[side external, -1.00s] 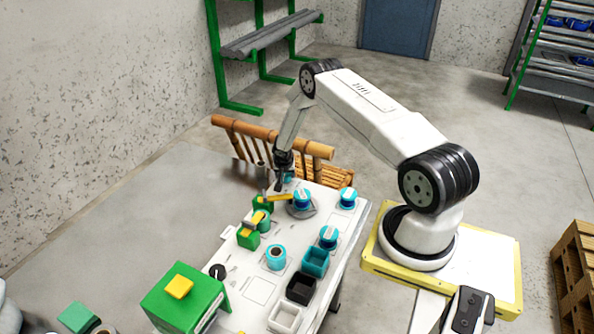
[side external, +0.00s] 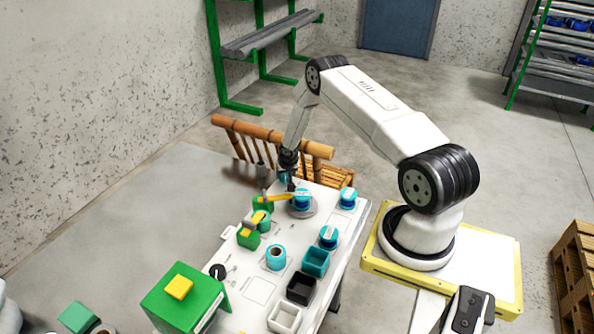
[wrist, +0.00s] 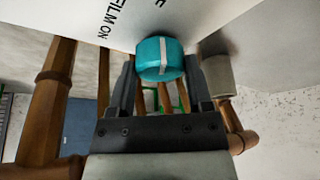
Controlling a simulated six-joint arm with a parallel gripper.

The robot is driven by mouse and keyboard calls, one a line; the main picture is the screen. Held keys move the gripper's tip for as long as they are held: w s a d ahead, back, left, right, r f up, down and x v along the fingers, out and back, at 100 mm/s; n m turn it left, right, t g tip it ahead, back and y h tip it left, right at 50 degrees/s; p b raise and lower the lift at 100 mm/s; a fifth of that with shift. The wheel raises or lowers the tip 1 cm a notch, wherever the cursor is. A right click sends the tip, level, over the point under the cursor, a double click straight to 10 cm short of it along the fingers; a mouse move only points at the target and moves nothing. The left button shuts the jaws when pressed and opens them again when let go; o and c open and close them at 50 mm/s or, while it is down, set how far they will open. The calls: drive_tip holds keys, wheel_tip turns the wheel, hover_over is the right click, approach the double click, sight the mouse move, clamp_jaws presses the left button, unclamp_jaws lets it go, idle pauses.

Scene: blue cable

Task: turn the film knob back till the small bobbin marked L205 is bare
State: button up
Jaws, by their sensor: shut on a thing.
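The film knob (wrist: 160,62) is a teal cap with a white line across it, on a white panel lettered "FILM ON". My gripper (wrist: 160,82) has a finger on each side of the knob and is shut on it. In the side view my gripper (side external: 289,178) is at the far end of the white bench. A teal-wound bobbin (side external: 302,197) sits on a round grey base near it. Other teal bobbins stand at the right edge (side external: 347,197) and nearer the front (side external: 328,234). The L205 mark is too small to read.
A yellow bar (side external: 275,198) reaches over green blocks beside the round base. A teal reel (side external: 276,256), a teal box (side external: 315,262), a black box (side external: 301,288) and a white box (side external: 285,317) stand nearer. A wooden chair (side external: 275,140) is close behind the bench.

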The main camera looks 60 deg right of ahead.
drive_tip(key=o, duration=1.3)
drive_tip(key=shift+r, duration=0.15)
drive_tip(key=shift+v, duration=3.8)
